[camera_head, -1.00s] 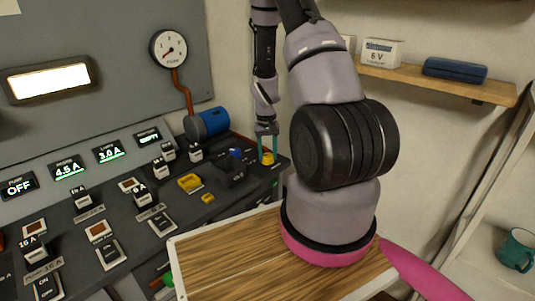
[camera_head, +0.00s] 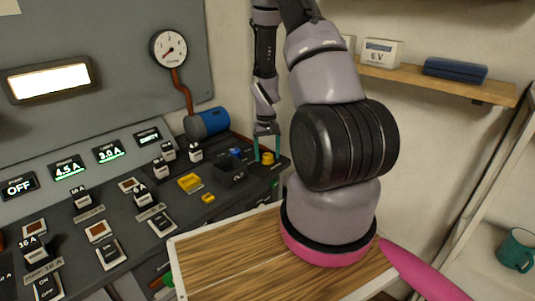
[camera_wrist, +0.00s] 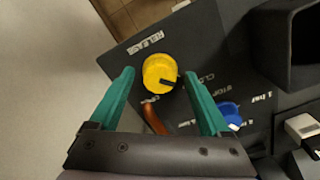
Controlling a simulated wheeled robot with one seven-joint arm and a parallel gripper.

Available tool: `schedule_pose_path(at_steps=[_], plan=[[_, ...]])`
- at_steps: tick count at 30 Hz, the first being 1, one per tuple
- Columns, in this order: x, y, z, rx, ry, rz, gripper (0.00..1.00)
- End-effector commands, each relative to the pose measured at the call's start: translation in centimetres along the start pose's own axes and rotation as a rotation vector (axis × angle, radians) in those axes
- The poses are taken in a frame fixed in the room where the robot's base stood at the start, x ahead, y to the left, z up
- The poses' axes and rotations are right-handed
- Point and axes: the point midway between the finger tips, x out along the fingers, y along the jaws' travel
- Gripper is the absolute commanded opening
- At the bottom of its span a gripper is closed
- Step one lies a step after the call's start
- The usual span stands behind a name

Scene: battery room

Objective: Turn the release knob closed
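The yellow release knob (camera_wrist: 158,74) is on a dark panel beside the label RELEASE in the wrist view. Its dark pointer bar lies toward the lower right of the knob, on the side of the lettering that seems to read CLOSED. My gripper (camera_wrist: 157,66) is open, its two green fingers on either side of the knob with a gap at each side. In the head view the knob (camera_head: 268,158) sits at the console's far right corner, below and between the fingers of my gripper (camera_head: 267,152).
A dark open box (camera_wrist: 294,40) and a blue knob (camera_wrist: 229,113) are close on the right in the wrist view. A blue cylinder (camera_head: 207,123) and a gauge (camera_head: 169,48) are at the console's back. A shelf (camera_head: 440,82) is on the right wall.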

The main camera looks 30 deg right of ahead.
Motion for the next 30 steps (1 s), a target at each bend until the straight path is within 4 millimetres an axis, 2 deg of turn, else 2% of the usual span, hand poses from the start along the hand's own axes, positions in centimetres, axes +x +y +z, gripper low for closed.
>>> schedule_pose_path(at_steps=[5, 8, 15, 21, 25, 30], plan=[[-0.4, 0.0, 0.0, 0.001, 0.001, 0.000, 0.81], [-1.6, 0.0, -0.1, 0.001, 0.004, 0.000, 0.81], [-6.4, 0.0, -0.1, 0.000, 0.005, 0.000, 0.81], [-9.6, 0.0, -0.1, 0.000, 0.003, 0.000, 0.81], [-10.6, 0.0, 0.0, 0.000, 0.001, 0.000, 0.81], [-10.8, 0.0, 0.0, 0.000, 0.000, 0.000, 0.81]])
